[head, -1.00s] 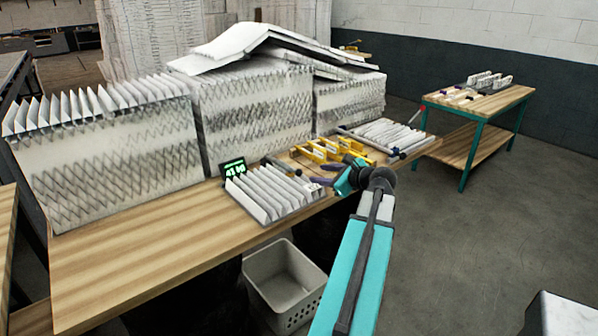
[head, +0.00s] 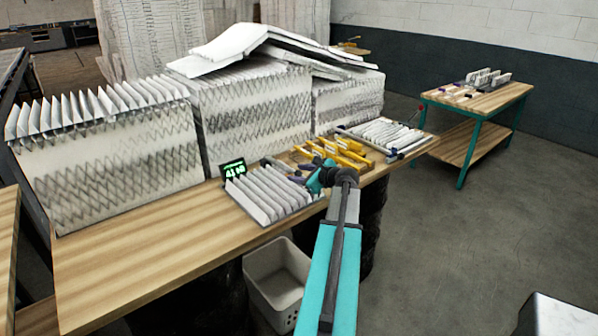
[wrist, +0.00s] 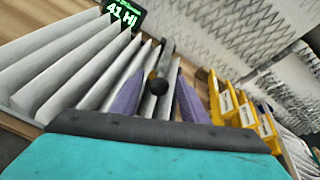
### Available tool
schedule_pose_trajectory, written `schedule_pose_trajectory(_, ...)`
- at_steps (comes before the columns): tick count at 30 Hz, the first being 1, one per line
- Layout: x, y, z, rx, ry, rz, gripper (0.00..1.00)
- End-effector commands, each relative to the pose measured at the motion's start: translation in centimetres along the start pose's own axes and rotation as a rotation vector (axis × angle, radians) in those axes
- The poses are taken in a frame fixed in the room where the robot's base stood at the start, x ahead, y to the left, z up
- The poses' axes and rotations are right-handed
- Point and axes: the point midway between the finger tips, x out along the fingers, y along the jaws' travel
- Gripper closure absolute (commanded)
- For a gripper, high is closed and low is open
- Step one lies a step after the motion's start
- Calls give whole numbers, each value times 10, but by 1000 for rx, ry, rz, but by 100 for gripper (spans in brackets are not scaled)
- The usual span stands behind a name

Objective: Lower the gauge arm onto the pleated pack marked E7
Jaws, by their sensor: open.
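A white pleated pack (head: 265,195) lies on the near part of the bench, with a gauge's green-lit display (head: 234,168) at its back left corner. The wrist view shows this pack (wrist: 60,72) and display (wrist: 125,12) closely. A dark grey bar with a black ball knob (wrist: 157,86), apparently the gauge arm, runs over the pack's right side. My gripper (wrist: 158,98) is open, its purple fingers on either side of the knob, with no grip visible. I cannot read an E7 mark on either pack.
Yellow bins (head: 335,153) stand between the packs, close right of my gripper. Tall pleated blocks (head: 110,165) line the back of the bench. A grey basket (head: 277,280) sits below the front edge. The bench's left front (head: 130,255) is clear.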

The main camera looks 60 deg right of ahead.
Motion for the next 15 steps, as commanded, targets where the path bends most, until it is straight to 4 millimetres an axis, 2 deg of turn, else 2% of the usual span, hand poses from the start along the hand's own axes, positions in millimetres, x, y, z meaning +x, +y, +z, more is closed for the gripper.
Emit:
schedule_pose_trajectory(11,5,1,0,0,0,0,60)
schedule_pose_trajectory(15,5,1,0,0,0,1,80)
